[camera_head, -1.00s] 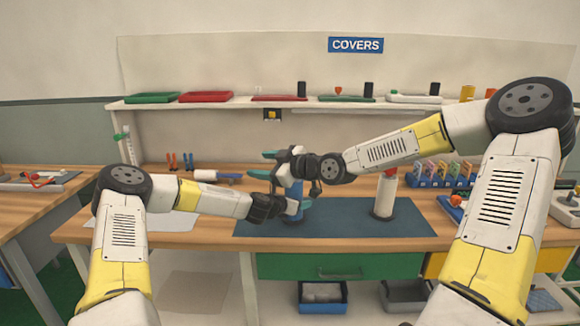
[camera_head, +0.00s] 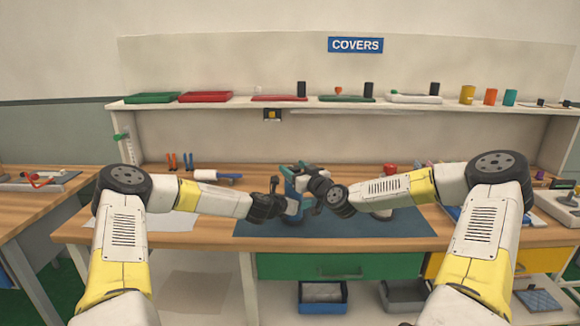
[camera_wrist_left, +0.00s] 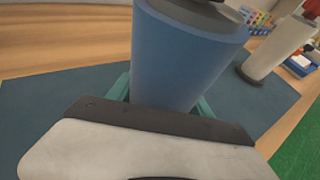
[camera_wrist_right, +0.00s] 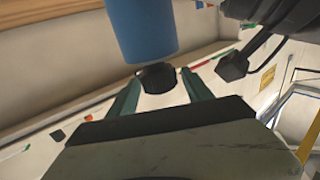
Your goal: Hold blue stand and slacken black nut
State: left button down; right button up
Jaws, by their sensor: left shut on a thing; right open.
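The blue stand (camera_wrist_left: 188,60) is a thick upright blue cylinder that fills the middle of the left wrist view, with a dark piece on its top. My left gripper (camera_head: 290,206) is shut on it, teal fingers to either side. The black nut (camera_wrist_right: 158,77) is a short dark round piece at the end of the blue cylinder in the right wrist view. My right gripper (camera_wrist_right: 160,90) is open, its teal fingers on either side of the nut. I cannot tell whether they touch it. In the head view the grippers hide much of the stand.
A blue-grey mat (camera_head: 380,225) lies under the stand on the wooden bench. A white cylinder (camera_wrist_left: 275,50) stands to the right of the stand. Trays and cups line the shelf (camera_head: 230,105) behind.

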jog(key=shift+x, duration=1.5)
jog(key=shift+c, duration=0.5)
grip_shut()
